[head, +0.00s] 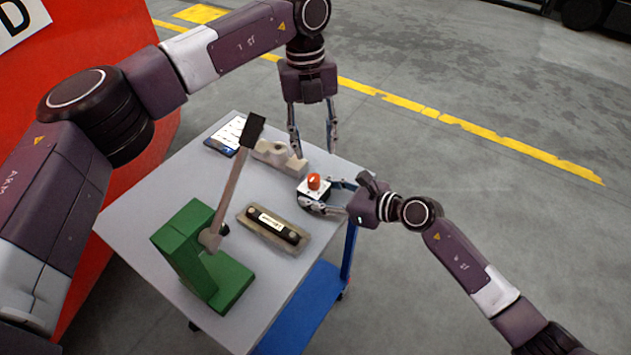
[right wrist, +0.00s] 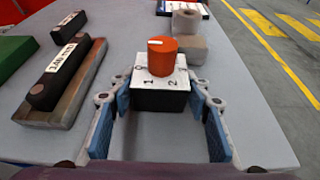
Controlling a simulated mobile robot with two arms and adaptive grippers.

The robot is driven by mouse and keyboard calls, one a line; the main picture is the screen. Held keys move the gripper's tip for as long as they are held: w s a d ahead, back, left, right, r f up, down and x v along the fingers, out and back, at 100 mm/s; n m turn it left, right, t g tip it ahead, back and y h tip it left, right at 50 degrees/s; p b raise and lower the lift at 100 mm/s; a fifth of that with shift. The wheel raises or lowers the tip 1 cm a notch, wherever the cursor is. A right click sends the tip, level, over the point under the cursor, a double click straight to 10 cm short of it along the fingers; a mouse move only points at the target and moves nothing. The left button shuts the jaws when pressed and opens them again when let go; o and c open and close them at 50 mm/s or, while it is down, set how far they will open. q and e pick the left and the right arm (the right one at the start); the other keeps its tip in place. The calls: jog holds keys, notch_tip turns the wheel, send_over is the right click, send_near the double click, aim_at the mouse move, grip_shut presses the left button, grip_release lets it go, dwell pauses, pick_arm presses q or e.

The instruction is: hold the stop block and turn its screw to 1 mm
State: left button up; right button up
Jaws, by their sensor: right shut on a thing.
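The stop block (head: 314,196) is a small dark block with a white numbered top and an orange screw knob (head: 314,181). In the right wrist view the stop block (right wrist: 160,100) sits between the blue pads of my right gripper (right wrist: 168,112), which is shut on it. The knob (right wrist: 162,55) carries a pale mark on its top; which number it points to I cannot tell. My right gripper (head: 330,195) reaches in from the right at the table's edge. My left gripper (head: 314,150) is open and empty, pointing down behind and above the knob.
On the grey table (head: 165,190) stand a green stand (head: 205,260) with a tilted, black-headed lever (head: 232,175), a tray with a labelled black bar (head: 273,226), a beige block (head: 277,155) and a blue-edged card (head: 228,134). A red body (head: 90,50) is at left.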

aim_at(310, 177)
pick_arm(q)
jog(key=shift+s+a+f+m+g+h, duration=0.15)
jog(key=shift+f+m+g+h, duration=0.45)
jog(key=shift+m, duration=0.6)
jog(key=m+h, duration=0.1)
jog(key=m, duration=0.1)
jog(key=f+m+h, duration=0.1)
jog(key=shift+s+a+f+m+g, duration=0.1)
jog(key=shift+s+a+m+g, duration=0.1)
jog(key=shift+m+g, duration=0.2)
jog(key=shift+a+f+m+g+h, duration=0.2)
jog(key=shift+m+h, duration=0.2)
jog(key=shift+m, duration=0.2)
jog(key=shift+a+f+m+g+h, duration=0.15)
jog(key=shift+m+h, duration=0.25)
jog(key=shift+m, duration=0.2)
jog(key=w+a+f+m+t+h, duration=0.2)
jog(key=a+f+m+h, duration=0.2)
jog(key=a+m+h, duration=0.7)
jog(key=d+f+y, duration=0.1)
jog(key=d, duration=0.3)
jog(key=d+f+m+y, duration=0.1)
jog(key=d+f, duration=0.1)
jog(key=d, duration=0.2)
jog(key=s+d+f+y, duration=0.1)
jog(key=d, duration=0.3)
jog(key=shift+d+f+m, duration=0.2)
jog(key=shift+f+m, duration=0.05)
jog(key=shift+m, duration=0.15)
grip_shut()
